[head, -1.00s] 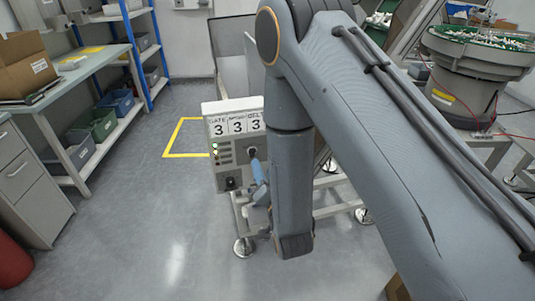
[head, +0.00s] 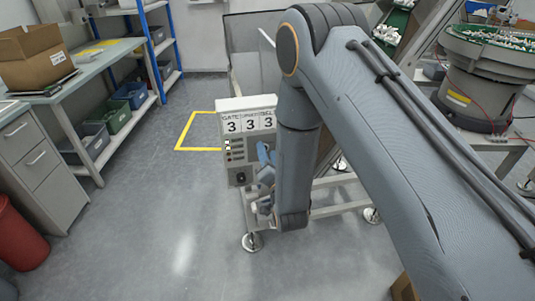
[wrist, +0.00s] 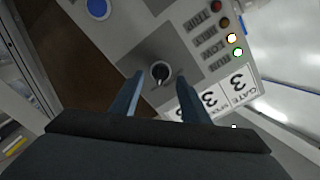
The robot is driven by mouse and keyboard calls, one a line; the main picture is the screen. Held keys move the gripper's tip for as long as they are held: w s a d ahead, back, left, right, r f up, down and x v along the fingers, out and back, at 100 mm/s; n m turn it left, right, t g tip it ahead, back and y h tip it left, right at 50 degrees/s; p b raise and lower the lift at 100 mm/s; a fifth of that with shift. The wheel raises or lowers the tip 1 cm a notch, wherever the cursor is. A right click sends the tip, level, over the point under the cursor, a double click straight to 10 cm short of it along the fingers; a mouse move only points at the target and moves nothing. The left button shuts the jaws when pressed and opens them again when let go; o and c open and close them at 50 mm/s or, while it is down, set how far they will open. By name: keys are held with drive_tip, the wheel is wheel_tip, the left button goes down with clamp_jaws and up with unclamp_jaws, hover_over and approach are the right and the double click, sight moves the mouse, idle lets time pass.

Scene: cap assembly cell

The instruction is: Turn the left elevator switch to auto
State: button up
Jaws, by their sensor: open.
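The grey control panel (head: 236,158) stands left of my arm in the head view, with white number cards along its top. In the wrist view a black rotary switch (wrist: 160,73) sits on a dark square plate of the panel (wrist: 192,20). Its pale pointer mark is visible. My gripper (wrist: 159,80) is open, with one blue finger on each side of the switch; whether they touch it I cannot tell. In the head view my gripper (head: 265,153) is at the panel face and hides the switch. No label naming this switch is readable.
A workbench (head: 100,62) stands at left, a bowl feeder (head: 480,75) at right. Floor left of the panel is clear.

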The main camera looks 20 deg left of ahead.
drive_tip(key=shift+a, duration=0.1)
drive_tip(key=c, duration=1.1)
drive_tip(key=shift+o, duration=0.2)
drive_tip(key=shift+s+a+r+n+b, duration=0.1)
drive_tip(key=shift+n+b, duration=0.2)
drive_tip(key=shift+n, duration=1.85)
drive_tip(key=shift+s+a+n+b, duration=0.1)
drive_tip(key=shift+n+b, duration=0.2)
drive_tip(key=shift+n, duration=1.85)
drive_tip(key=o, duration=1.1)
drive_tip(key=shift+c, duration=0.2)
